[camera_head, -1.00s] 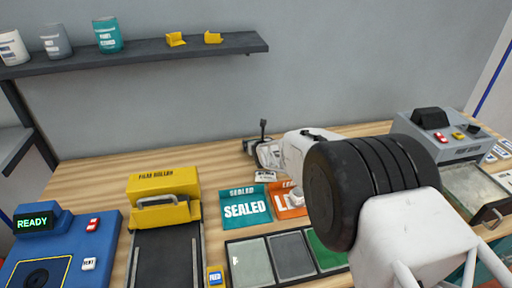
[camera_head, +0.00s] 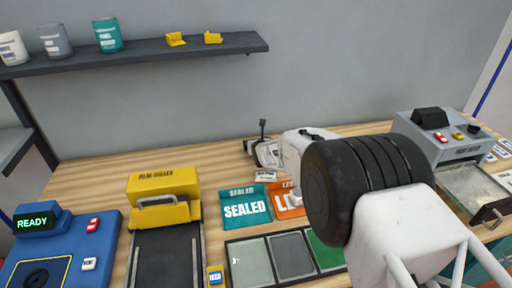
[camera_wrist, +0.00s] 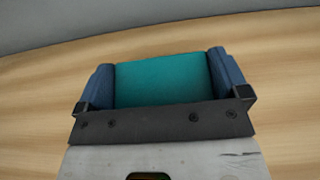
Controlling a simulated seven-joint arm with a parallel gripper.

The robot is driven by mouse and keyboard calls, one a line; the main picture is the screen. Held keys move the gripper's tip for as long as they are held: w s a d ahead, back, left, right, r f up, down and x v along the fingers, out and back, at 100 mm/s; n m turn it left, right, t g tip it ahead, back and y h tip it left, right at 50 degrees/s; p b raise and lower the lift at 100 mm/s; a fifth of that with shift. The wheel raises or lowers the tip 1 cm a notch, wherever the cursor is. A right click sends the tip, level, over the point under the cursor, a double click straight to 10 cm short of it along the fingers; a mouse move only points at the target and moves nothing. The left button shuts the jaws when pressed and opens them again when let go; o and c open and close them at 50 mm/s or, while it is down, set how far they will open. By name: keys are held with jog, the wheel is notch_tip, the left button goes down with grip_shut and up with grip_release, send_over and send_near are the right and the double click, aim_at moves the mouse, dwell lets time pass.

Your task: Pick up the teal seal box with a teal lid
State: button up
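In the wrist view, a teal block-like thing (camera_wrist: 162,82), which looks like the teal seal box, lies between the two blue finger pads of my gripper (camera_wrist: 160,62). It fills the space from pad to pad with no visible gap. Its lid cannot be told apart from its body, and its lower part is hidden by the gripper's dark plate. Wooden table top shows beyond it. In the head view my large arm link covers the middle right, and no teal box can be made out there.
A teal SEALED mat (camera_head: 245,206) and a partly hidden orange mat (camera_head: 284,200) lie mid-table. In front is a compartment tray (camera_head: 268,236). The yellow film roller (camera_head: 163,184) and blue READY machine (camera_head: 72,232) stand left. A grey machine (camera_head: 440,133) stands right.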

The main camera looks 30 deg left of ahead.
jog(key=shift+c, duration=0.5)
jog(key=shift+r, duration=0.15)
jog(key=shift+r, duration=1.55)
jog(key=shift+s+d+r, duration=0.2)
jog(key=shift+s+d, duration=0.9)
jog(key=shift+s, duration=0.05)
jog(key=shift+s+d+r, duration=0.2)
jog(key=shift+s+d, duration=0.85)
jog(key=shift+s, duration=0.05)
jog(key=shift+s+d+r, duration=0.2)
jog(key=shift+s+d, duration=1.45)
jog(key=shift+s, duration=0.15)
jog(key=shift+s+d+r, duration=0.15)
jog(key=shift+s+d, duration=1.5)
jog(key=shift+s, duration=0.1)
